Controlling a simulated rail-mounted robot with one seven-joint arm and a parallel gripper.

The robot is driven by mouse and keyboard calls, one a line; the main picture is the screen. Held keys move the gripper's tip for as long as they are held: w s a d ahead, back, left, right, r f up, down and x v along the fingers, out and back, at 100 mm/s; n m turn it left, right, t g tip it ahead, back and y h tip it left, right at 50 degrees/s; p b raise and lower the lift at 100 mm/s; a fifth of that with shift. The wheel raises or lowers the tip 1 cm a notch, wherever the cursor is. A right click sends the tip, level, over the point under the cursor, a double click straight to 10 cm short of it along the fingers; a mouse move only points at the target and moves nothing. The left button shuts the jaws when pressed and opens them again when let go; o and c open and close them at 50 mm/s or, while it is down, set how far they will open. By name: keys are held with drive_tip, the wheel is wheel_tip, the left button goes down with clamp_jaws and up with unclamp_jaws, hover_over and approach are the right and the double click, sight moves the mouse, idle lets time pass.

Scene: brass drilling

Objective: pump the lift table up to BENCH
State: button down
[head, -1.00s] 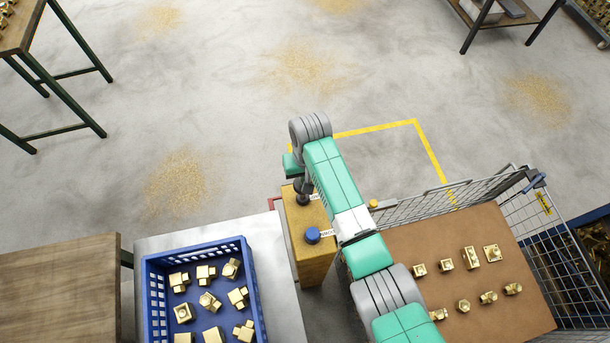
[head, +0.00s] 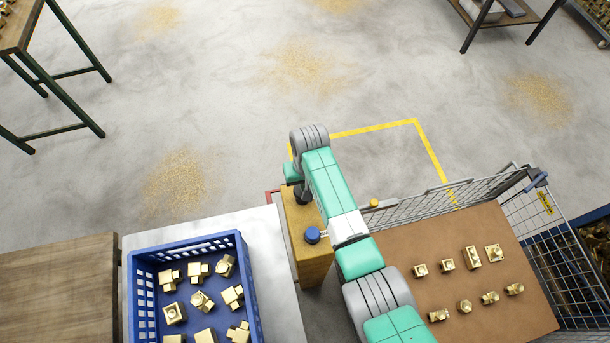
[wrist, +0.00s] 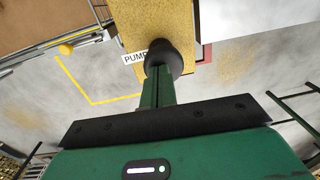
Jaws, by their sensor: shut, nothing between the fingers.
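The lift table is the pale metal top (head: 285,290) at lower left, with a blue crate (head: 245,265) of brass fittings on it. Beside it stands a yellow pedestal (head: 315,265) with a blue knob (head: 312,235) on top. A dark round knob (head: 301,195) is at its far end, partly hidden by my arm. In the wrist view this dark knob (wrist: 172,58) is beside a label reading PUMP (wrist: 134,58). My gripper (wrist: 158,75) is shut and empty, its fingertips against or just above the knob; exact contact is hidden.
A wooden bench top (head: 60,290) stands left of the lift table. A wire cart (head: 535,210) with brass fittings on a brown board (head: 400,245) is at right. A yellow floor outline (head: 375,129) lies beyond my arm. The far floor is open, with brass shavings.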

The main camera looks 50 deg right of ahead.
wheel_tip(320, 180, up, 13)
drive_tip(key=p, duration=0.1)
drive_tip(key=shift+d+f, duration=0.15)
drive_tip(key=shift+d, duration=0.25)
idle(0.4)
